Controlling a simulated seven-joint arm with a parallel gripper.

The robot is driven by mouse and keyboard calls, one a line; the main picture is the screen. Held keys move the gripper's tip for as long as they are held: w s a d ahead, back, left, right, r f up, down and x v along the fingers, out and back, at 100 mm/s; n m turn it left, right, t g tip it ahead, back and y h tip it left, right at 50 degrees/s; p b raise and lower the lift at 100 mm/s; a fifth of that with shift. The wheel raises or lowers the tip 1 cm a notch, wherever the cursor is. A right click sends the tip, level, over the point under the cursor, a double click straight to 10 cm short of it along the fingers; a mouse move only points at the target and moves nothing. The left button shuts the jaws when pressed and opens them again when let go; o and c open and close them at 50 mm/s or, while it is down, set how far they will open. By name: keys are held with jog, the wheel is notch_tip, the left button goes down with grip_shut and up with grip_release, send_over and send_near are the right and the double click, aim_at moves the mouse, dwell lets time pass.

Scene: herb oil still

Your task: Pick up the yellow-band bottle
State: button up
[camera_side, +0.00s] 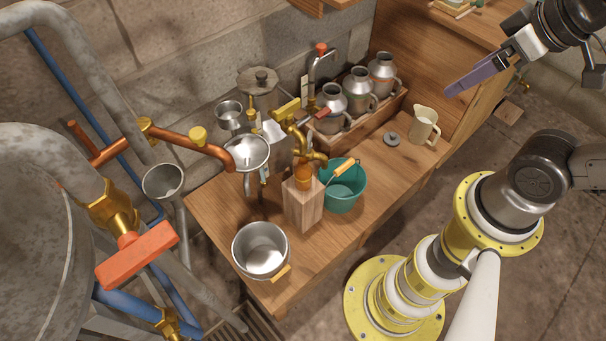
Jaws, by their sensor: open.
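Three grey metal bottles with side handles stand upright in a wooden crate (346,134) at the back of the bench: a near one (331,105), a middle one (358,88) and a far one (383,72). Their bands are too small to tell which one is yellow. My gripper (452,91) is open and empty at the upper right. Its purple fingers point down and left. In the picture it is to the right of the far bottle, clearly apart from it.
A cream jug (423,125) and a grey lid (391,138) stand right of the crate. A teal bucket (346,190), a wooden block (302,207) and a metal pot (260,250) are nearer. Copper pipes and brass taps (294,125) rise left of the crate. The bench's right front is clear.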

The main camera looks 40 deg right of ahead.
jog(key=m+g+y, duration=0.4)
jog(key=m+g, duration=0.2)
jog(key=m, duration=1.2)
send_over(305, 167)
jog(key=w+d, duration=0.1)
jog(key=d, duration=0.5)
notch_tip(305, 167, down, 31)
jog(key=x, duration=1.4)
jog(key=shift+w+a+f, duration=0.1)
jog(key=shift+w+f, duration=0.05)
jog(key=shift+w, duration=0.25)
jog(key=shift+y, duration=0.3)
grip_shut()
jog(key=shift+r, duration=0.25)
